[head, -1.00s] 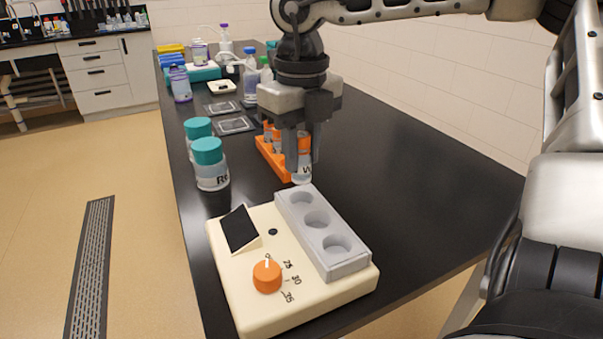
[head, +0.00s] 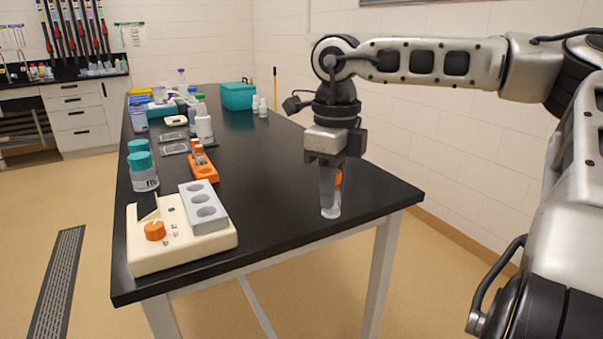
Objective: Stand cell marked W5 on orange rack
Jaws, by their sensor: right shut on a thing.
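My right gripper (head: 330,183) is shut on a clear cell (head: 330,211) with an orange cap. The cell is upright over the right part of the black bench; I cannot tell whether its base touches the bench. The fingers cover most of it and its mark cannot be read. The orange rack (head: 205,176) sits on the bench left of the gripper and apart from it. Small orange-capped cells (head: 198,152) stand at its far end; its near end looks empty. My left gripper is not in view.
A cream device (head: 150,262) with an orange knob (head: 155,230) and a grey block (head: 204,208) with three wells stands at the bench's front left. Teal-capped jars (head: 143,173) stand behind it. Bottles and a teal box (head: 237,96) are farther back. The bench's right half is mostly clear.

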